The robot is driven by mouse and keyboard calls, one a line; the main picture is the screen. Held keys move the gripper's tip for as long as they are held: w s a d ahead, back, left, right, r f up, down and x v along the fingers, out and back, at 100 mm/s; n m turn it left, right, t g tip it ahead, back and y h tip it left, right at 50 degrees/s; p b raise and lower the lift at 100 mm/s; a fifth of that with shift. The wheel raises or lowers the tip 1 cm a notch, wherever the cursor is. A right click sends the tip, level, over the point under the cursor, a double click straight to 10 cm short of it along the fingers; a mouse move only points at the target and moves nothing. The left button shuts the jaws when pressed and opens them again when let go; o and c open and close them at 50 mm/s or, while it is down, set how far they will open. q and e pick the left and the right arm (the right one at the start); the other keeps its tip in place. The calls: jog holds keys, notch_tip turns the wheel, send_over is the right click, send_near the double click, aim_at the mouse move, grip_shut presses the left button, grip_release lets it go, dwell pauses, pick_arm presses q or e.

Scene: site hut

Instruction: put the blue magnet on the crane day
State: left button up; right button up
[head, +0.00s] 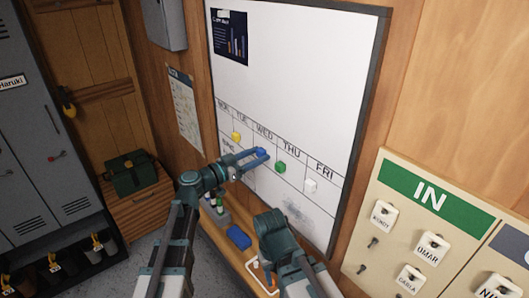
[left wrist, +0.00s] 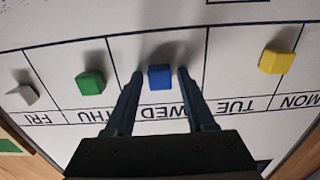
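The blue magnet (head: 261,153) sits on the whiteboard (head: 290,65) in the WED column of its day grid. It also shows in the left wrist view (left wrist: 160,77). My left gripper (head: 256,156) is at the board with its fingers on either side of the blue magnet. In the left wrist view my left gripper (left wrist: 159,73) is open, with a small gap on both sides of the magnet. Small writing under MON is too small to read, so I cannot tell which day is the crane day. My right arm is low in front of the ledge; its fingers do not show.
A yellow magnet (head: 236,136) is under TUE, a green magnet (head: 280,167) under THU, a white magnet (head: 310,186) under FRI. A blue eraser (head: 238,237) lies on the ledge below. An IN tag board (head: 432,205) hangs at the right.

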pick_arm(q)
jog(key=shift+o, duration=0.6)
jog(key=v, duration=1.4)
jog(key=s+d+f+n+g+y+b, duration=0.15)
jog(key=s+d+f+g+y, duration=0.3)
jog(key=f, duration=0.55)
jog(key=s+d+f+g+y+b, duration=0.1)
jog(key=s+d+f+g+b, duration=0.25)
jog(key=s+d+f, duration=0.5)
jog(key=s+a+f+n+g+y+b, duration=0.2)
jog(key=s+a+f+n+y, duration=0.3)
jog(key=a+f+y, duration=0.4)
jog(key=shift+s+f+g+y+b, duration=0.3)
jog(key=shift+s+f+g+y, duration=0.2)
jog(key=shift+s+f+y, duration=0.35)
